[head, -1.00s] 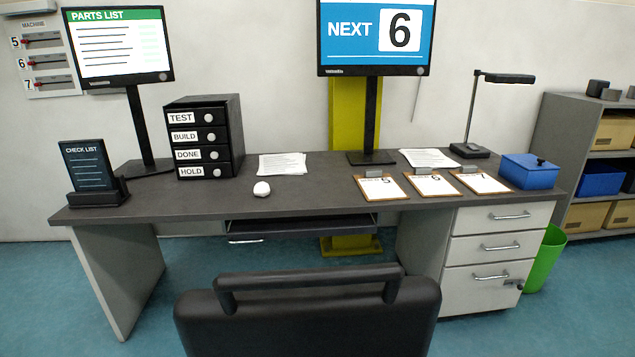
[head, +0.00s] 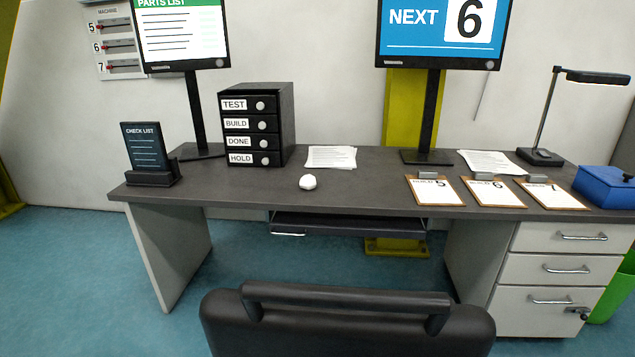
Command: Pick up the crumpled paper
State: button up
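A small white crumpled paper ball (head: 308,182) lies on the dark desk top (head: 250,190), near the front edge and left of the middle. It sits just in front of a stack of flat paper sheets (head: 331,157) and to the right of the black drawer box. Nothing covers it. My gripper does not show in the head view.
A black chair (head: 347,320) stands before the desk. A black drawer box (head: 258,125), a check list stand (head: 146,150), two monitors (head: 442,35), clipboards (head: 434,191), a lamp (head: 545,120) and a blue box (head: 605,186) stand on the desk. Floor is clear at left.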

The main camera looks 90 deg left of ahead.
aim_at(308, 181)
jog(key=i, duration=2)
jog(key=u, duration=4.2)
jog(key=i, duration=0.95)
jog(key=u, duration=0.1)
